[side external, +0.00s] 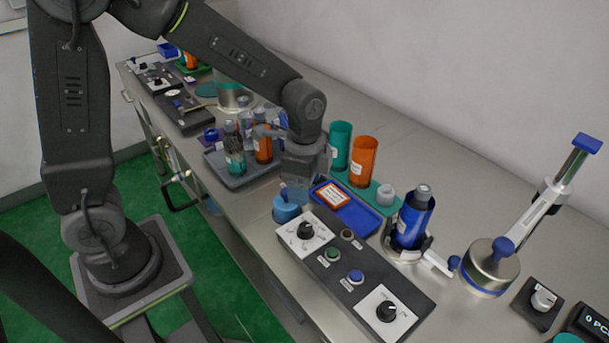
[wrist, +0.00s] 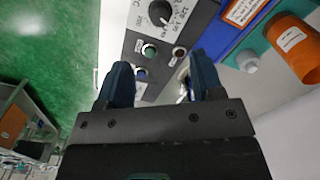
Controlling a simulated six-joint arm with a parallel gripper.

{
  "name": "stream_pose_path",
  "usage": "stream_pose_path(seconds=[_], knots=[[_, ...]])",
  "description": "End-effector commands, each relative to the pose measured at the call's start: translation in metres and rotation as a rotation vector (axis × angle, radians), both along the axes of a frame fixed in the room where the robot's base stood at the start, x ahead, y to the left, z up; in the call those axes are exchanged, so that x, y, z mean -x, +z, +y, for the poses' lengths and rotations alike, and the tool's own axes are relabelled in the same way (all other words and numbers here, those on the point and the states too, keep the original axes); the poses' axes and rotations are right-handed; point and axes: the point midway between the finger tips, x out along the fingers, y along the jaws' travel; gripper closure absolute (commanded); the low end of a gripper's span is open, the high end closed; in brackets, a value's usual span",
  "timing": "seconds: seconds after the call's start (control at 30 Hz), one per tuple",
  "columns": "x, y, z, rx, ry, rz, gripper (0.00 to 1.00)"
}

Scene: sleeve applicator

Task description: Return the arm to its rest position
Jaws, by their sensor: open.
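A bottle in a blue sleeve (side external: 413,222) stands in a round metal holder on the bench, apart from my gripper.
A blue tray (side external: 368,222) with an orange-framed card, a teal sleeve (side external: 340,146) and an orange sleeve (side external: 363,161) stand close by. A grey tray (side external: 226,174) holds several bottles. A lever press (side external: 490,268) stands at right. Above the bench is open space.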

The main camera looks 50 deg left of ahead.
Motion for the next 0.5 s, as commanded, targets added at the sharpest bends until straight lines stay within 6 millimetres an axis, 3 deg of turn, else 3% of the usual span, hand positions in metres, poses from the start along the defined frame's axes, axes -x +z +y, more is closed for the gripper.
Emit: stream_pose_path(seconds=[0.2, 0.5], knots=[[0.0, 0.017, 0.0, 0.0, 0.0, 0.0, 0.39], [0.0, 0.018, 0.0, 0.0, 0.0, 0.001, 0.39]])
